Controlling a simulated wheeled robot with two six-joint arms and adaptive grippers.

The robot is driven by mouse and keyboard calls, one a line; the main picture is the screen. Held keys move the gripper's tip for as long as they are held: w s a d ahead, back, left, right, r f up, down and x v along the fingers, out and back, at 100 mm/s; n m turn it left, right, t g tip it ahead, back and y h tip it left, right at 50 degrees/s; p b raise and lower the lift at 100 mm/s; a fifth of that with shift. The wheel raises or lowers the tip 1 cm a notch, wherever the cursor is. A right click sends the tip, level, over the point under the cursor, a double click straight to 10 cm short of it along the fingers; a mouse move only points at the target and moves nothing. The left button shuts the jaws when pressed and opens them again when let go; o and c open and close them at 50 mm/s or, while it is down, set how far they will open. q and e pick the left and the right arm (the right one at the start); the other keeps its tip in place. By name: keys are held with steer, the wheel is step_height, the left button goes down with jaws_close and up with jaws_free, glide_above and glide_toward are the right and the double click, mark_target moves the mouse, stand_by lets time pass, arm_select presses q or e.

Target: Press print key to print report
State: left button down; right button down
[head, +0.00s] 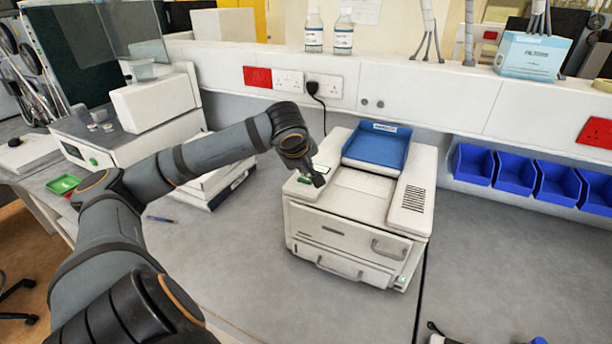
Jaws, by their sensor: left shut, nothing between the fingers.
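A white printer (345,218) stands on the grey bench in the middle of the head view. Its top has a blue tray (377,146) at the back and a vent grille on the right. A small green panel (304,181) shows on the top left of the printer, partly hidden by my gripper. My left gripper (317,180) is shut and empty, with its tips pointing down right over or beside that panel. I cannot tell whether the tips touch it. The print key itself cannot be made out. My right gripper is not in view.
A white instrument (125,140) stands on the bench to the left, with a pen (160,219) near it. Blue bins (515,173) hang along the wall at the right. Two bottles (314,30) stand on the shelf. The bench right of the printer is mostly clear.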

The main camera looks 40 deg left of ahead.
mark_target(305, 179)
arm_select(q)
steer(key=shift+r, duration=0.15)
step_height(305, 179, up, 5)
steer(key=p, duration=0.4)
steer(key=shift+p, duration=0.3)
stand_by(0.7)
